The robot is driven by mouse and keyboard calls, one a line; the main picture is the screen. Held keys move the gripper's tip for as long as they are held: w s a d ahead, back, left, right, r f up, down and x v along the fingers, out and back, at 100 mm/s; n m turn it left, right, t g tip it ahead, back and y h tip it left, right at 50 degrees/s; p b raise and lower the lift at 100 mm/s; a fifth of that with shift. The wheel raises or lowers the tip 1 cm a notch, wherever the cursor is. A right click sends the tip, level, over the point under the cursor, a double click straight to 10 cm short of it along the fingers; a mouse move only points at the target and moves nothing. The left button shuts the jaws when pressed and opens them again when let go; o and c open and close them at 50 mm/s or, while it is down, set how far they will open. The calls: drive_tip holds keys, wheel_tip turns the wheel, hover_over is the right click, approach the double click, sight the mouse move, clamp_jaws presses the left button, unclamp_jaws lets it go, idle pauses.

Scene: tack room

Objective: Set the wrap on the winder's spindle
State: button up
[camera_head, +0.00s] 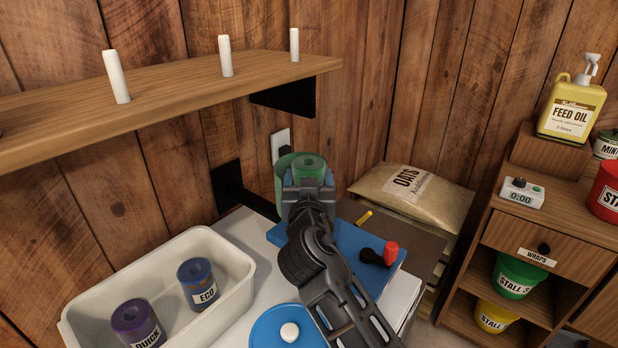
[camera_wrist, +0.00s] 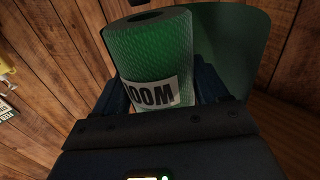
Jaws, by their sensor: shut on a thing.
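The green wrap (camera_head: 310,163) is a roll held upright in my gripper (camera_head: 308,182), over the back of the blue-based winder (camera_head: 348,243). In the wrist view the wrap (camera_wrist: 150,52) stands between the two fingers (camera_wrist: 160,88), its label partly readable as "OOM" and its top hole showing. A curved green sheet (camera_wrist: 236,50) stands beside and behind the roll; I cannot tell whether it belongs to the wrap or the winder. The winder's crank has a red knob (camera_head: 390,250). The spindle is hidden, so I cannot tell whether the wrap touches it.
A white tray (camera_head: 238,262) at left holds purple (camera_head: 138,322) and blue (camera_head: 197,282) rolls. A pegged shelf (camera_head: 185,88) hangs at upper left. A yellow stick (camera_head: 364,218) lies near the winder. A blue round lid (camera_head: 265,330) is in front. An oats sack (camera_head: 415,200) lies behind right.

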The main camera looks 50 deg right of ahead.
drive_tip(key=shift+f, duration=2.55)
drive_tip(key=shift+s+b, duration=0.1)
drive_tip(key=shift+b, duration=0.5)
